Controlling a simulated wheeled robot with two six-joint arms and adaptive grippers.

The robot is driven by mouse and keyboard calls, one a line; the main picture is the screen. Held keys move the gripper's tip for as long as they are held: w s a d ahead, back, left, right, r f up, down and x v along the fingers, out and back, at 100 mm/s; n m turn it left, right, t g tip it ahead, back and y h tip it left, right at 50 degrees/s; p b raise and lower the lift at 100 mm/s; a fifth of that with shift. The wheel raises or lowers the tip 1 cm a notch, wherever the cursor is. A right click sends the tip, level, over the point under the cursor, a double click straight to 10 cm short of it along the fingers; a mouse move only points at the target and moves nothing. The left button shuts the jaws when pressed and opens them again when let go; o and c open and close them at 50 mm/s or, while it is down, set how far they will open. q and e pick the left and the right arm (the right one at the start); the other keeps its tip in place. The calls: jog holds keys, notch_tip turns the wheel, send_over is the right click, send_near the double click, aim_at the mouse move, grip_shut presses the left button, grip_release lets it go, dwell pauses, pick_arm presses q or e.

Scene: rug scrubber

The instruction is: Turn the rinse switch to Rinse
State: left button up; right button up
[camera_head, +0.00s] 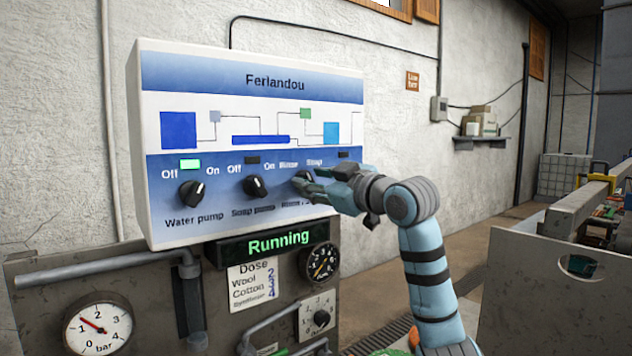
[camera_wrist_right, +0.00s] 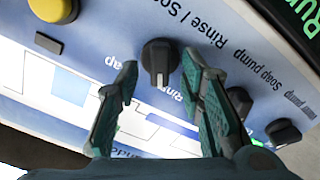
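The rinse switch is a black round knob (camera_head: 303,180) on the panel, labelled Rinse / Soap. In the right wrist view, which shows the panel upside down, the knob (camera_wrist_right: 160,57) has a pale pointer mark toward the picture's bottom. Which label it points at is hard to tell. My right gripper (camera_head: 314,186) is in front of the panel at this knob and partly covers it and its labels. In the right wrist view my right gripper (camera_wrist_right: 160,68) is open, one finger on each side of the knob, with gaps visible. My left gripper is not in view.
The water pump knob (camera_head: 192,194) and soap pump knob (camera_head: 256,187) are to the left. A green lamp (camera_head: 190,165) is lit above the water pump knob. A display (camera_head: 277,244) below reads Running. A yellow button (camera_wrist_right: 54,9) shows in the right wrist view.

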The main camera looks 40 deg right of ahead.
jog(key=s, duration=0.7)
jog(key=shift+s, duration=0.4)
jog(key=shift+w+a, duration=0.1)
jog(key=s+b, duration=0.4)
jog(key=s, duration=0.5)
jog(key=shift+w+a, duration=0.1)
